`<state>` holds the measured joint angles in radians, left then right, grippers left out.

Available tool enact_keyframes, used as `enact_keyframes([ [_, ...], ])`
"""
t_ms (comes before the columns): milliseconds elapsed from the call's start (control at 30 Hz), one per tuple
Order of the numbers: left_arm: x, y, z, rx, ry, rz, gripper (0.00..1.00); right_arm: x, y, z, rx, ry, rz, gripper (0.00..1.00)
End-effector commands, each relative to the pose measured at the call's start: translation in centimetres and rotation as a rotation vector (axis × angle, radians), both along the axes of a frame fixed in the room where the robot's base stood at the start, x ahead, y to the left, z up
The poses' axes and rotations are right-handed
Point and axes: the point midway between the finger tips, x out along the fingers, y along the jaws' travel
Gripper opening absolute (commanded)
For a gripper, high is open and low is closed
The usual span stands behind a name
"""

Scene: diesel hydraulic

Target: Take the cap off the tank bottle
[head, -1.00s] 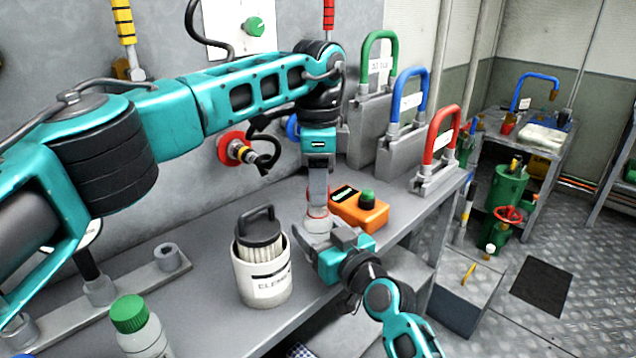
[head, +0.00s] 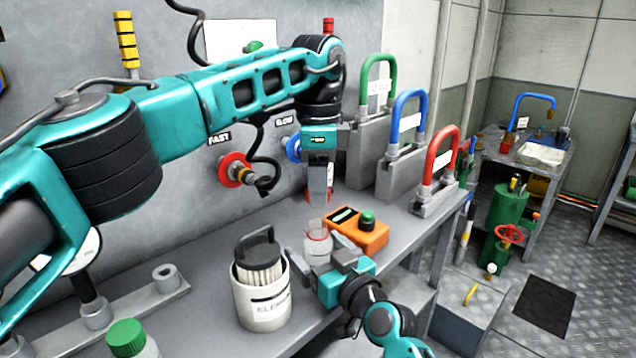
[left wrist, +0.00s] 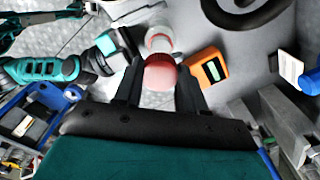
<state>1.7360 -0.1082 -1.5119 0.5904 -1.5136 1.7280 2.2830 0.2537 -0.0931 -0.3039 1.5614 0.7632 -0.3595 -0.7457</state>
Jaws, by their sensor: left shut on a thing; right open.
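A small clear bottle with a red band (head: 318,246) stands upright on the bench, its narrow neck uncovered. My left gripper (head: 321,198) is directly above it and shut on a red cap. In the left wrist view the cap (left wrist: 160,73) sits between the fingers, with the bottle (left wrist: 158,42) beyond it and apart from it. In the head view the cap is mostly hidden by the fingers. My right gripper (head: 320,262) is open at the bottle's near side, its fingers around the lower body; I cannot tell whether they touch it.
An orange box with a green knob (head: 357,232) stands just right of the bottle. A white canister (head: 262,303) stands to the left. A green-capped bottle (head: 128,340) is at the front left. Large padlock-shaped blocks (head: 432,190) line the right bench edge.

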Motion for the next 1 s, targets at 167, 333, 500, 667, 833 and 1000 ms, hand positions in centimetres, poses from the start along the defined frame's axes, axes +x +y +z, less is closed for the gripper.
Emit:
enact_keyframes([
  [167, 0.0, 0.0, 0.0, 0.0, 0.0, 0.0, 0.04, 0.0, 0.0, 0.1, 0.001, -0.001, 0.0, 0.9],
  [333, 0.0, 0.0, 0.1, 0.0, 0.0, 0.001, 0.04, -0.6, -0.4, 0.0, -0.001, -0.001, -0.001, 0.9],
  [500, 0.0, 0.0, 0.3, 0.0, 0.0, 0.0, 0.04, -2.7, -1.8, -0.1, -0.003, 0.001, -0.001, 0.9],
  [667, 0.0, 0.0, 0.4, 0.0, 0.0, 0.0, 0.04, -5.5, -3.5, -0.1, -0.004, 0.0, -0.001, 0.9],
  [833, 0.0, 0.0, 0.5, 0.0, 0.0, 0.0, 0.04, -8.1, -5.1, 0.0, -0.004, 0.0, 0.0, 0.9],
  [1000, 0.0, 0.0, 0.5, 0.0, 0.0, 0.0, 0.04, -9.7, -6.1, 0.0, -0.002, 0.001, 0.0, 0.9],
])
